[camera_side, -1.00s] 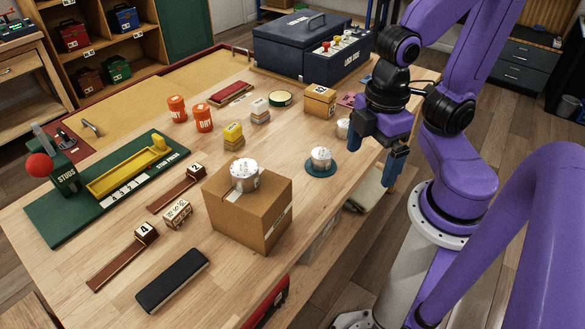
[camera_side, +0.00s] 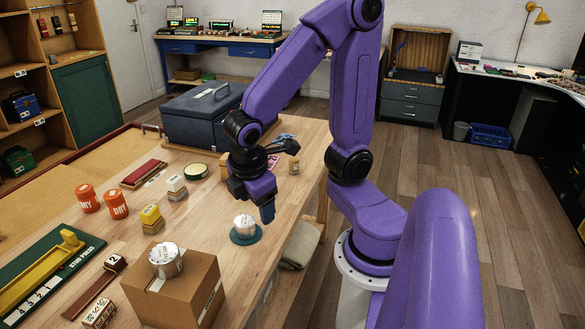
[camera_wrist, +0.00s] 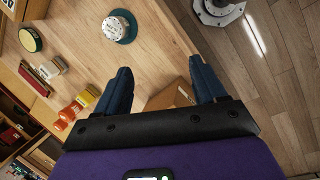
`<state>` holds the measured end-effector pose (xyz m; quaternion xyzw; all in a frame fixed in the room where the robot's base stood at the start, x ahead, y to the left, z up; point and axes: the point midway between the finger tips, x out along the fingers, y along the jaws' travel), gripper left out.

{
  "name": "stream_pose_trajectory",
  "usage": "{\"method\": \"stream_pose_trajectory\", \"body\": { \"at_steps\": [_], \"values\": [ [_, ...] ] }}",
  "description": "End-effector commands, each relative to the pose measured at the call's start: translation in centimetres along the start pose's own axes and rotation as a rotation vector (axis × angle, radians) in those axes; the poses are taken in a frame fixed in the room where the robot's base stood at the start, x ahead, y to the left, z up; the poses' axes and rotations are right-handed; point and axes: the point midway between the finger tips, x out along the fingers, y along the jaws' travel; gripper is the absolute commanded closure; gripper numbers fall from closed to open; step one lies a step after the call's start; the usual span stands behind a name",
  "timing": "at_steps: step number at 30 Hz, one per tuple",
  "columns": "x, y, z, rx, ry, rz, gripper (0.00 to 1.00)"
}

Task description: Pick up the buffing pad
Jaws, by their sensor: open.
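No thing is labelled as the buffing pad, and I cannot tell for sure which it is. Small two-layer blocks, one yellow-topped (camera_side: 151,214) and one white-topped (camera_side: 176,185), stand on the table left of my gripper. A round white printed piece (camera_side: 244,223) sits on a teal disc (camera_side: 236,240) near the table's right edge. My gripper (camera_side: 252,203) is open and empty above the table, just behind that disc in the side view. In the wrist view its two fingers (camera_wrist: 160,70) stand wide apart, and the white piece (camera_wrist: 115,27) lies beyond them.
Orange jars (camera_side: 87,197), a red block (camera_side: 143,173), a round green-rimmed tin (camera_side: 196,171) and a dark blue case (camera_side: 195,128) stand farther back. Bare wood lies left of the disc.

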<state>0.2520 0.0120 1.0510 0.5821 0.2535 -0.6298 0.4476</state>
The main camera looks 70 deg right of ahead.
Motion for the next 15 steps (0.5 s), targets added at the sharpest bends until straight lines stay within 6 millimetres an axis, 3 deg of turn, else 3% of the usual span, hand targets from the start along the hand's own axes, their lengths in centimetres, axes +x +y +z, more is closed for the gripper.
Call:
{"method": "stream_pose_trajectory", "body": {
  "at_steps": [3,8,15],
  "values": [
    [2.1,4.4,0.4,0.01,-0.132,0.065,0.3],
    [4.9,9.9,1.8,-0.002,-0.302,0.127,0.3],
    [9.6,17.0,5.6,-0.057,-0.547,0.162,0.3]
  ]
}}
